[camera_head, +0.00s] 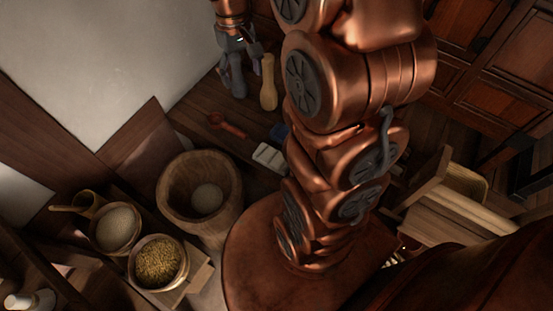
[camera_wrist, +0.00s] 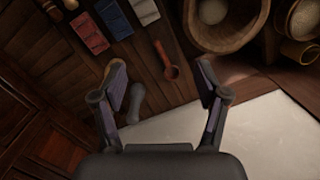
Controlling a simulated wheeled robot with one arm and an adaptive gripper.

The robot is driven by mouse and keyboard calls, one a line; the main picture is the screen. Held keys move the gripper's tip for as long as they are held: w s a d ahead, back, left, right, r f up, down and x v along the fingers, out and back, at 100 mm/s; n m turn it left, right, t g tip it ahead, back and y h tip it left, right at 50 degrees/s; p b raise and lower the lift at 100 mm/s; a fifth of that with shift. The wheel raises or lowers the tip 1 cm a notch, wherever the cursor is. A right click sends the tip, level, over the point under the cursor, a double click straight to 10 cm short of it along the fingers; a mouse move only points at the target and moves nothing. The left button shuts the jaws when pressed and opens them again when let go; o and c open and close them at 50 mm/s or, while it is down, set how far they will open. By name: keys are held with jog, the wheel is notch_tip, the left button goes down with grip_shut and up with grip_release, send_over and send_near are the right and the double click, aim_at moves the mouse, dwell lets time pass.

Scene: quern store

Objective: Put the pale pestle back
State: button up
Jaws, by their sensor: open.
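The pale pestle (camera_head: 268,83) is a light wooden club standing or lying on the dark plank top in the head view; I cannot tell which. In the wrist view a tan bit (camera_wrist: 117,62), likely the same pestle, shows behind the left finger, with the rest hidden. My gripper (camera_head: 235,85) hangs just left of the pale pestle in the head view. Its fingers are spread with nothing gripped, as the wrist view (camera_wrist: 162,80) also shows. A grey pestle-shaped piece (camera_wrist: 136,103) shows between the fingers, nearer the left one.
A wooden mortar (camera_head: 228,185) with pale contents stands front left. A red-brown ladle (camera_head: 225,125) lies on the planks. White (camera_wrist: 146,11), blue (camera_wrist: 114,18) and red (camera_wrist: 89,33) blocks lie nearby. Bowls of grain (camera_head: 158,262) and meal (camera_head: 115,228) stand further left. A pale wall (camera_head: 100,60) borders the planks.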

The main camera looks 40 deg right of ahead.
jog(key=s+a, duration=0.4)
jog(key=s, duration=0.8)
jog(key=s+a+n+g, duration=0.1)
jog(key=s+a, duration=0.3)
jog(key=s, duration=0.7)
jog(key=shift+s+a+r+g, duration=0.25)
jog(key=shift+s+a+g, duration=0.05)
jog(key=shift+s+a, duration=0.05)
notch_tip(320, 180, up, 17)
jog(key=w+t+p, duration=0.1)
jog(key=p, duration=1.4)
jog(key=shift+w+f, duration=0.1)
